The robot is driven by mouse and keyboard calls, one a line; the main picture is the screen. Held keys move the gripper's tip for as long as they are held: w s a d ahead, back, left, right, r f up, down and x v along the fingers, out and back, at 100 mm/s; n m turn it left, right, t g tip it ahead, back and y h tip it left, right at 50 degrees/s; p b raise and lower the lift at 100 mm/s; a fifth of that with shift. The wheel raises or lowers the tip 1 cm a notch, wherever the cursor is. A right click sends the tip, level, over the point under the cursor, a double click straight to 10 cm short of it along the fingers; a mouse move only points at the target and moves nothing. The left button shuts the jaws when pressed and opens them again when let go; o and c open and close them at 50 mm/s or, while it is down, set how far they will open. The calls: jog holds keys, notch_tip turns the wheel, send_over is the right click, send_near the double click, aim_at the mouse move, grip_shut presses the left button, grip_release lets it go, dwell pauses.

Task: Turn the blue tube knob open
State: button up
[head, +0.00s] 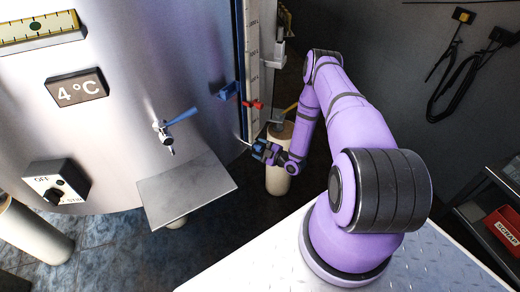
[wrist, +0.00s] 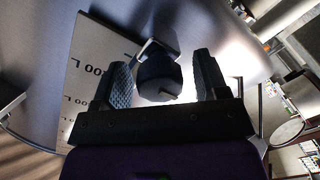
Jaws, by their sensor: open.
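My gripper (head: 262,151) is low beside the tank's right edge, near the foot of the scale board (head: 252,75). In the wrist view my gripper (wrist: 162,70) is open, with one finger on each side of a dark, rounded knob (wrist: 157,78). Gaps show between the knob and both fingers. The knob looks nearly black there, so its blue colour is hard to confirm. In the head view the gripper largely hides this spot. A blue piece (head: 228,91) and a red handle (head: 253,104) sit higher up by the scale board.
The steel tank (head: 120,100) fills the left. It carries a blue-handled tap (head: 176,118) above a metal shelf (head: 186,190), and a rotary switch box (head: 57,184). A cream post (head: 278,178) stands behind my gripper. A dark wall with hanging cables (head: 455,75) is at right.

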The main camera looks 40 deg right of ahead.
jog(key=v, duration=1)
jog(key=shift+s, duration=0.4)
jog(key=shift+s+d, duration=0.1)
jog(key=shift+d, duration=0.05)
